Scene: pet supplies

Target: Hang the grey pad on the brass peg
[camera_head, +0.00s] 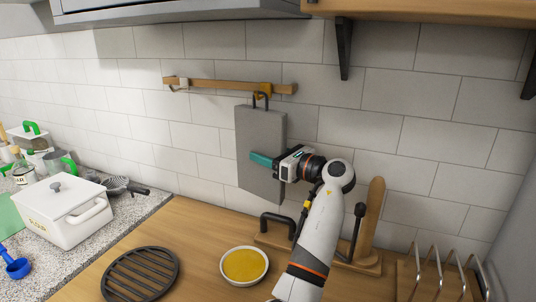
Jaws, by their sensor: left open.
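The grey pad (262,125) is upright and flat near the tiled wall, below the wooden rail (225,86). Its dark loop (261,95) at the top meets the brass peg (264,88) at the right part of the rail and looks hung on it, though the exact contact is too small to tell. My left gripper (262,160) is open, with its teal fingers across the front of the pad's middle. The gripper and wrist hide part of the pad's right side. My right gripper is out of view.
A pale peg (182,84) is at the rail's left end. Below are a bowl of yellow food (244,265), a black round trivet (140,275), a wooden stand (375,225) and a wire rack (440,275). A white lidded box (62,215) stands left.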

